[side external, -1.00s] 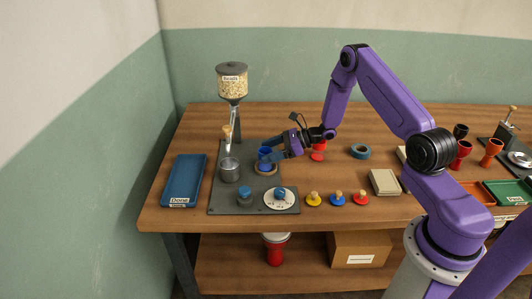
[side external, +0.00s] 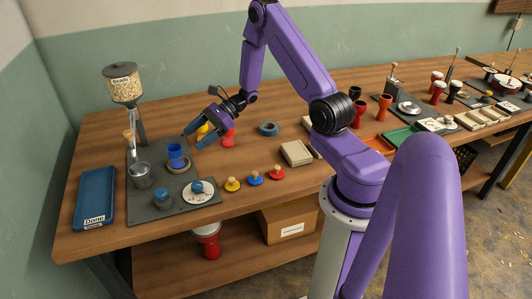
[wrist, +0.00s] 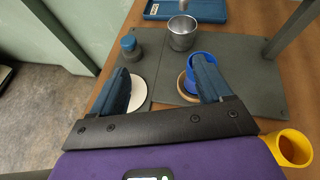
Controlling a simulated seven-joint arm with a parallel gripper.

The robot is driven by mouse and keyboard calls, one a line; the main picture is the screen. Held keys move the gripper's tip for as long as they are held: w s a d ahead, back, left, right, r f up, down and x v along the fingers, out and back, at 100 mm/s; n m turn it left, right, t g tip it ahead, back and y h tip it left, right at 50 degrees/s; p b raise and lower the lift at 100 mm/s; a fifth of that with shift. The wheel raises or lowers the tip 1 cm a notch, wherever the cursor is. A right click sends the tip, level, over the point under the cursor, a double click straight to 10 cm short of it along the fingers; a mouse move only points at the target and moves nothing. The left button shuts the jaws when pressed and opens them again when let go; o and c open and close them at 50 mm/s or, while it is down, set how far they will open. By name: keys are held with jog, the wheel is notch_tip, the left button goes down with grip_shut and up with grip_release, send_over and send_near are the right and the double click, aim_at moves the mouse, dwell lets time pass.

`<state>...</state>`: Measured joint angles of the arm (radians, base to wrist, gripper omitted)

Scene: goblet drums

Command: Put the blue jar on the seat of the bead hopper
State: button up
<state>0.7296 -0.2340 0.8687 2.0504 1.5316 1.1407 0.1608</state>
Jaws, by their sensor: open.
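The blue jar (side external: 175,151) stands upright on the round wooden ring seat (side external: 185,167) on the bead hopper's dark base plate. In the wrist view the jar (wrist: 201,59) is partly hidden behind one finger, and part of the tan ring (wrist: 182,88) shows beside it. The bead hopper (side external: 122,85), a clear bead-filled container on a post, rises at the back left of the plate. My gripper (side external: 194,138) is open and empty, to the right of the jar and apart from it. Its spread fingers (wrist: 160,66) show in the wrist view.
Yellow (side external: 203,131) and red (side external: 229,139) drums are close to my gripper. A blue tray (side external: 95,198) lies at the left edge.

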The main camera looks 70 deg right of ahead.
jog(key=s+a+r+n+g+h, duration=0.1)
jog(key=s+a+r+n+g, duration=0.2)
jog(key=s+a+n+g, duration=0.35)
jog(key=s+a+r+n+g+h, duration=0.1)
jog(key=s+a+r+n+g, duration=0.3)
jog(key=s+a+n, duration=0.4)
jog(key=s+r+n+t+h, duration=0.2)
jog(key=s+n+h, duration=0.2)
jog(key=s+n, duration=0.4)
jog(key=s+r+n+t+h, duration=0.1)
jog(key=s+r+n+h, duration=0.2)
jog(key=s+n, duration=0.6)
jog(key=n+h, duration=0.1)
jog(key=n, duration=0.3)
jog(key=shift+r+t+h, duration=0.15)
jog(key=shift+t+h, duration=0.2)
jog(key=shift+h, duration=0.05)
jog(key=shift+s+n, duration=0.1)
jog(key=shift+n, duration=0.15)
jog(key=shift+c, duration=0.3)
